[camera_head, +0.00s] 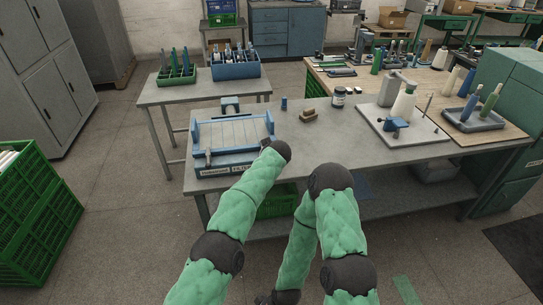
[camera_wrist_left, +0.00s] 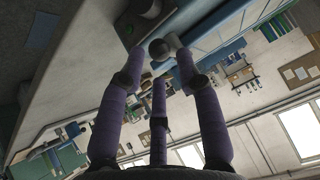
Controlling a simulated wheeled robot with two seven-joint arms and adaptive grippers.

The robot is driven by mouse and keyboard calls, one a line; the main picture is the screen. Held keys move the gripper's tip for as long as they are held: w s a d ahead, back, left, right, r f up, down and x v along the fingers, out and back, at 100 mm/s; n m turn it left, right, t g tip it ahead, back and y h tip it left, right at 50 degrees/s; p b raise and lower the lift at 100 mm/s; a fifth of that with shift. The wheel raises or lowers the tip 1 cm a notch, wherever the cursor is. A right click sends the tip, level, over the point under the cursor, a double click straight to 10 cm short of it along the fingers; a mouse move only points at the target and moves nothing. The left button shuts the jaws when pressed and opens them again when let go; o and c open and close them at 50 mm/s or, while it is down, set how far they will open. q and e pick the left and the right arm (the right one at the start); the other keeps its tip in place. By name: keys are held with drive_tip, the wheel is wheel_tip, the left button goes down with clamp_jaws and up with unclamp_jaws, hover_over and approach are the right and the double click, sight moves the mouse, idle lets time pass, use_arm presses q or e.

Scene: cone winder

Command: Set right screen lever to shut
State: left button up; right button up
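A blue-framed screen unit with pale slats (camera_head: 232,133) sits at the left end of the grey bench, with lettering on its front edge. A small grey upright lever-like part (camera_head: 208,158) stands at its front left. The front right corner is partly covered by a dark joint of my left arm, and I cannot make out a right lever or its position. My left gripper is hidden in the head view.
On the grey bench (camera_head: 340,150) are a small brown block (camera_head: 309,116), a dark jar (camera_head: 339,97) and a white cone on a stand (camera_head: 403,105). A blue bin (camera_head: 236,70) stands on the table behind. Green crates (camera_head: 35,220) stand at left.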

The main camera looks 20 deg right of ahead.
use_arm(q)
drive_tip(key=v, duration=0.9)
drive_tip(key=shift+r, duration=0.3)
drive_tip(key=shift+s, duration=0.15)
drive_tip(key=s+a+f+g, duration=0.2)
drive_tip(key=s+a+f, duration=0.1)
drive_tip(key=a+f, duration=0.5)
drive_tip(key=s+a+f+n+g+h, duration=0.15)
drive_tip(key=a+f, duration=0.35)
drive_tip(key=f, duration=0.6)
drive_tip(key=s+a+f+g, duration=0.3)
drive_tip(key=a+f, duration=0.4)
drive_tip(key=f, duration=0.2)
drive_tip(key=s+a+f+n, duration=0.2)
drive_tip(key=s+a, duration=0.4)
drive_tip(key=s, duration=0.3)
drive_tip(key=s+a+f+n+g, duration=0.1)
drive_tip(key=s+a+f, duration=0.3)
drive_tip(key=s, duration=0.6)
drive_tip(key=s+a+f+n+g+p, duration=0.1)
drive_tip(key=s+a+f+n, duration=0.2)
drive_tip(key=s+a, duration=0.6)
drive_tip(key=shift+s, duration=0.55)
drive_tip(key=shift+h, duration=0.25)
